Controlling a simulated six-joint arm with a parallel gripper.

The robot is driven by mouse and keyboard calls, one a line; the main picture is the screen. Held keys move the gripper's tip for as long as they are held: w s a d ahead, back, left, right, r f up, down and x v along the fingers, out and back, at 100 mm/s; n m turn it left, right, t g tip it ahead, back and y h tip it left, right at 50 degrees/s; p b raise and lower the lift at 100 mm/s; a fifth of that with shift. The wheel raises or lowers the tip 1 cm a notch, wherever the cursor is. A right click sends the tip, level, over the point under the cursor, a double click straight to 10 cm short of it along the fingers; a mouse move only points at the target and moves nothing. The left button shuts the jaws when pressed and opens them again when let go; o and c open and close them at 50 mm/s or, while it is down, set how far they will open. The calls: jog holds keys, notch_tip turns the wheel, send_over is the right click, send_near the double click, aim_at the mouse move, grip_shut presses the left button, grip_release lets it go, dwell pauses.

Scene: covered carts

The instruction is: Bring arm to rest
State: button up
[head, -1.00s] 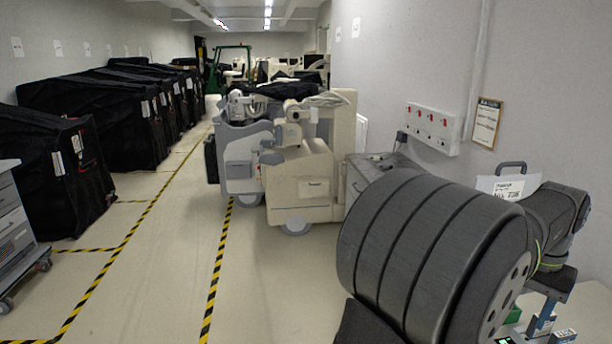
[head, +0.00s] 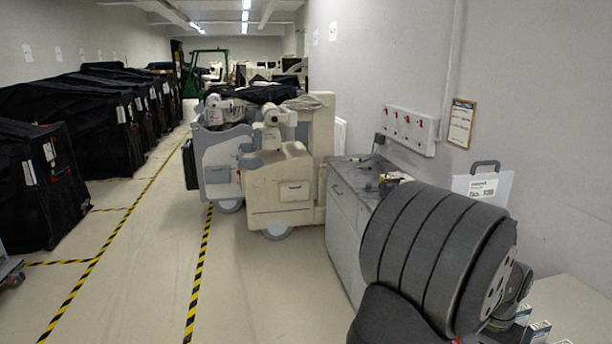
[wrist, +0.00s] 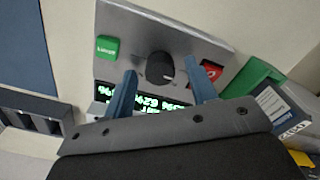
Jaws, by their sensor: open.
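Beyond the fingers is a grey control panel (wrist: 165,30) with a black knob (wrist: 160,69), a green button (wrist: 107,47), a red switch (wrist: 211,70) and a lit green display (wrist: 150,103) partly hidden by the fingers. I cannot tell whether the fingers touch the panel. In the head view my dark ribbed arm fills the lower right, and the gripper itself is hidden.
Small boxes (head: 537,332) stand on a pale table (head: 575,305) at the lower right. A grey cabinet (head: 345,215) and beige machines (head: 280,190) stand ahead. Black covered carts (head: 40,185) line the left wall. The floor aisle between is clear.

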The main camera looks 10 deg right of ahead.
dwell(0.3)
notch_tip(320, 180, up, 17)
notch_tip(320, 180, down, 17)
jog(key=shift+m, duration=0.4)
jog(key=m, duration=0.3)
jog(key=shift+m, duration=0.4)
jog(key=m, duration=0.4)
jog(key=shift+m, duration=0.4)
notch_tip(320, 180, up, 6)
jog(key=shift+f, duration=0.15)
jog(key=shift+c, duration=0.2)
dwell(1.7)
